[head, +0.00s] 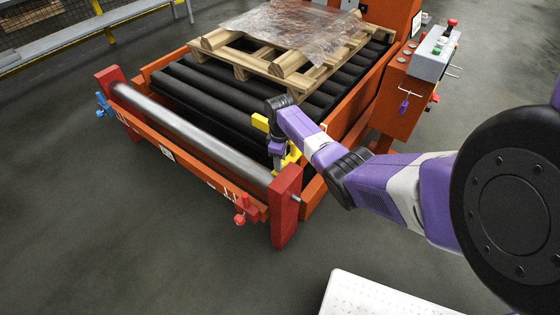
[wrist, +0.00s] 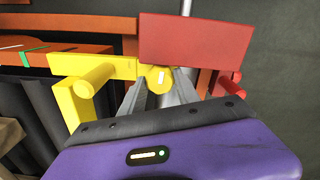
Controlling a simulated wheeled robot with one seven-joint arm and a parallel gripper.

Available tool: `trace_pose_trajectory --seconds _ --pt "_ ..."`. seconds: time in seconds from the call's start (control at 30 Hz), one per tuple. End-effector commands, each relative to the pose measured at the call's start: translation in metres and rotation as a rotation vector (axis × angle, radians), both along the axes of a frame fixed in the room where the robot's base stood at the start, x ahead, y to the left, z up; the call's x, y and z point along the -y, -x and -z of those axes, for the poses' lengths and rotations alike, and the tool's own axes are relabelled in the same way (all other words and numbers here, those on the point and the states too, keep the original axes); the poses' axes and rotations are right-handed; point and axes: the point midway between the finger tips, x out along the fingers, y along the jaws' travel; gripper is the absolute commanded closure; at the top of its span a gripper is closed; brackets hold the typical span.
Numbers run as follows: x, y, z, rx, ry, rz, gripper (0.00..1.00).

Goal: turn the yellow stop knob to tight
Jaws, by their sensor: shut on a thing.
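The yellow stop knob (wrist: 159,80) shows in the wrist view at the top of my gripper, with a pale mark on its face. My gripper (wrist: 160,92) has a grey finger on each side of the knob and is shut on it. The yellow stop bracket (wrist: 112,66), with a round peg, extends to the left of the knob. In the head view my gripper (head: 279,160) is at the right end of the steel roller, among yellow stop parts (head: 291,156). The knob itself is hard to make out there, partly hidden by my gripper.
A red end block (wrist: 197,40) stands just beyond the knob. A red knob (head: 241,211) and a blue knob (head: 103,106) sit on the orange frame. A film-covered pallet (head: 243,63) lies on black rollers. A control box (head: 433,55) stands at right.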

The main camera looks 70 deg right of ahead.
Motion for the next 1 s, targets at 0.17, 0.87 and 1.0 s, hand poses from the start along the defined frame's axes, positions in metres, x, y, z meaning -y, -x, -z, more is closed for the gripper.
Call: trace_pose_trajectory --seconds 0.17,0.87,1.0 --pt "-0.0004 -0.0002 -0.0009 0.000 -0.002 0.025 1.00" --pt "-0.0010 -0.0009 -0.0014 0.000 -0.002 0.494 1.00" --pt "-0.0006 -0.0004 -0.0009 -0.001 -0.002 0.576 1.00"
